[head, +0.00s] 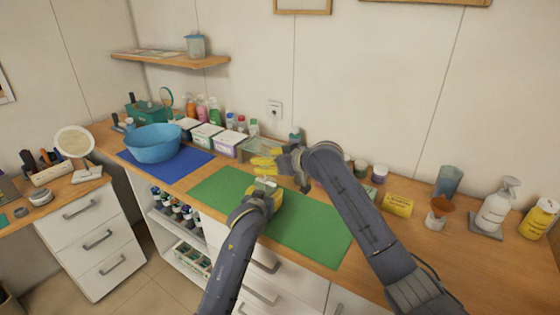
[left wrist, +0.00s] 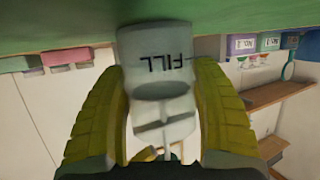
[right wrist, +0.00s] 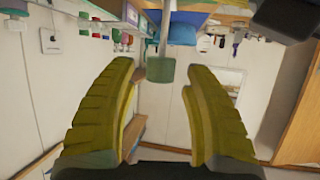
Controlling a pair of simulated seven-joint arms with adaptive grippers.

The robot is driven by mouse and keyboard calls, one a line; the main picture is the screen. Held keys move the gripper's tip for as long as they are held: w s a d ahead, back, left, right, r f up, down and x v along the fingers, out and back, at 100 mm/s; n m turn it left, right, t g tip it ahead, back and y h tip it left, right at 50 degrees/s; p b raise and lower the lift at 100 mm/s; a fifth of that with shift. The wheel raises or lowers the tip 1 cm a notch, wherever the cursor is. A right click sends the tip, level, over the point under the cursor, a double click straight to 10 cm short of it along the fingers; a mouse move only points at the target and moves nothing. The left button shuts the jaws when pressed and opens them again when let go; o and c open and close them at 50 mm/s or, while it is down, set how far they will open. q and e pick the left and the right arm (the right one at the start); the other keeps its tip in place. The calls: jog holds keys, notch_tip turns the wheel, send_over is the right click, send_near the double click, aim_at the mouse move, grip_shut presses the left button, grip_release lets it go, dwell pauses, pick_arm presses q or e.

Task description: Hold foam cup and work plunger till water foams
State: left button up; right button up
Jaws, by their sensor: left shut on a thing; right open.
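The foam cup (head: 265,183) is pale and stands on the green mat (head: 318,232) in the head view. In the left wrist view the cup (left wrist: 155,72) bears the word FILL, upside down in the picture. My left gripper (head: 272,194) is shut on the cup, with a yellow finger on each side. My right gripper (head: 266,162) is open above and just behind the cup. In the right wrist view a grey-green plunger knob (right wrist: 160,70) on a thin rod shows between the spread fingers, with gaps to both. The plunger's lower end is not clear.
A blue bowl (head: 153,143) stands on a blue mat (head: 190,167) to the left. Boxes and bottles line the back. A yellow card (head: 397,204), a spray bottle (head: 497,205) and a yellow bottle (head: 538,218) stand to the right. The green mat's front right is clear.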

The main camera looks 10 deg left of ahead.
jog(key=v, duration=1.1)
jog(key=shift+f, duration=0.1)
jog(key=shift+w+d+f+n+g+y, duration=0.8)
jog(key=shift+w+f+n+g+y, duration=1.45)
jog(key=shift+y, duration=0.95)
jog(key=a, duration=0.3)
jog(key=w+a, duration=0.1)
jog(key=a, duration=0.7)
jog(key=shift+w+f, duration=0.1)
jog(key=shift+w, duration=0.05)
